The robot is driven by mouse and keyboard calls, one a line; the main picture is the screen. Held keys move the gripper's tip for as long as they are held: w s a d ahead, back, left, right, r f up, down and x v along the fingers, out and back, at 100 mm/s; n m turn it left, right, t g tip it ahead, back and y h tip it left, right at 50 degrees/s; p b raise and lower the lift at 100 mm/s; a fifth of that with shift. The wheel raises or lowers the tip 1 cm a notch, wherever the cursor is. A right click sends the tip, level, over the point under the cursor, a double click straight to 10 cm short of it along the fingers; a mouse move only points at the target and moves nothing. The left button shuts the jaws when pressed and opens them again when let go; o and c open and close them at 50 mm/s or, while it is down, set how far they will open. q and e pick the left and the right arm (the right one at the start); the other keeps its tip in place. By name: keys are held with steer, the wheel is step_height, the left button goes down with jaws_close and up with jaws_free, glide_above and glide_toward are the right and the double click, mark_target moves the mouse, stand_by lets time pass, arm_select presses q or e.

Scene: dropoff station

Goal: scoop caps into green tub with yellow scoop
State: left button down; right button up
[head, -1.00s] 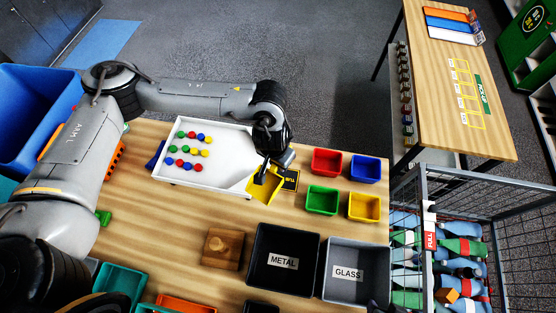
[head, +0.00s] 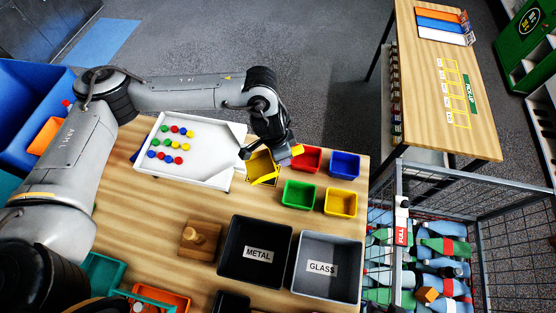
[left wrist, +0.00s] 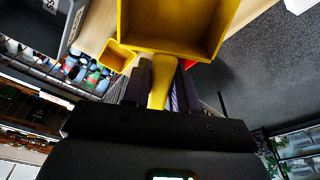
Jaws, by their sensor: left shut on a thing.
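My left gripper (head: 277,150) is shut on the yellow scoop (head: 262,167). It holds the scoop at the tray's right end, close to the red tub. In the left wrist view the handle runs between the fingers and the scoop's pan (left wrist: 175,25) shows no caps in its visible part. Red, blue, green and yellow caps (head: 172,145) lie in rows on the white tray (head: 205,172). The green tub (head: 299,195) stands right of and nearer than the scoop, and looks empty. My right gripper is not in view.
Red (head: 306,158), blue (head: 344,165) and yellow (head: 341,203) tubs surround the green tub. The METAL bin (head: 254,251), GLASS bin (head: 327,264) and a wooden block with a knob (head: 199,238) stand nearer. Bare table lies between tray and block.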

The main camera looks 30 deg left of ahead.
arm_select(q)
steer(key=w+a+r+m+g+h+p, duration=0.1)
steer(key=w+a+r+m+p, duration=0.1)
steer(key=w+r+m, duration=0.35)
steer(key=p, duration=0.6)
glide_above(211, 167)
steer(key=s+a+f+x, duration=0.1)
steer(key=a+x, duration=0.2)
steer(key=x, duration=1.1)
steer(key=shift+m, duration=0.25)
steer(key=shift+s+a+b+x, duration=0.15)
steer(key=shift+b+x, duration=0.6)
steer(key=shift+x, duration=0.4)
steer(key=shift+a+b+x, duration=0.15)
steer(key=shift+b+x, duration=0.6)
steer(key=shift+x, duration=0.4)
steer(key=shift+s+a+b+x, duration=0.15)
steer(key=shift+b+x, duration=0.6)
steer(key=shift+x, duration=0.4)
steer(key=shift+w+a+f, duration=0.1)
steer(key=shift+a, duration=0.05)
